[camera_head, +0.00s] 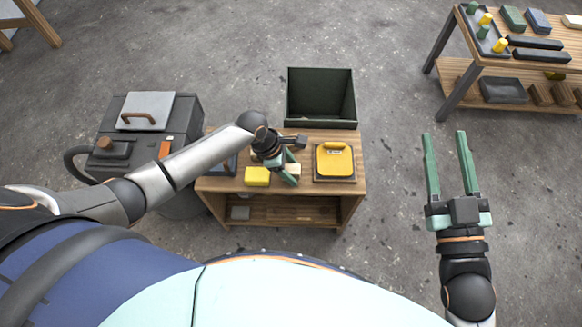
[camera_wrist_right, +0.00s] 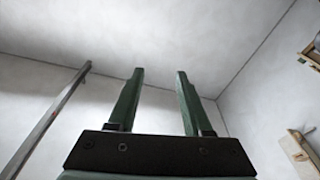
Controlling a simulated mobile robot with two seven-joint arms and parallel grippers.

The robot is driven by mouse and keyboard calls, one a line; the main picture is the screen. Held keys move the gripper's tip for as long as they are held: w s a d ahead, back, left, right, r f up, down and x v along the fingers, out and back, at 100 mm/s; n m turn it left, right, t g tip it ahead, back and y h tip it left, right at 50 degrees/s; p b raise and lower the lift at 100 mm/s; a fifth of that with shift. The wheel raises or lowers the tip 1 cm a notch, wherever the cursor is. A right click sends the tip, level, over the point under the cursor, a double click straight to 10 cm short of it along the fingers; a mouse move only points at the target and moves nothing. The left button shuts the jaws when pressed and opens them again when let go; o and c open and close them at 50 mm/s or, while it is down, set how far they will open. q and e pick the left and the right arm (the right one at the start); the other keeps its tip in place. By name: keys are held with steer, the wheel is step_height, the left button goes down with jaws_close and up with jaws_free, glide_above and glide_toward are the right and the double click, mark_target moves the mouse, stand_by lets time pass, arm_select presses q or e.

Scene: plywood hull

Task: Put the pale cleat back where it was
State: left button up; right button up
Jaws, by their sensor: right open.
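A small pale block (camera_head: 293,169), which looks like the pale cleat, is at the middle of the small wooden bench (camera_head: 215,184). My left gripper (camera_head: 292,171) reaches down over the bench with its green fingers on either side of this block. I cannot tell whether the fingers press on it or whether it is lifted. My right gripper (camera_head: 445,150) is open and empty above the floor, right of the bench.
A yellow block (camera_head: 257,176) lies left of the left gripper. A yellow item on a dark-edged board (camera_head: 335,178) lies right. A dark open bin (camera_head: 320,122) stands behind the bench, a grey machine (camera_head: 140,140) to its left. Another table (camera_head: 470,72) stands far right.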

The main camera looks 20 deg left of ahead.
arm_select(q)
steer(key=shift+o, duration=0.8)
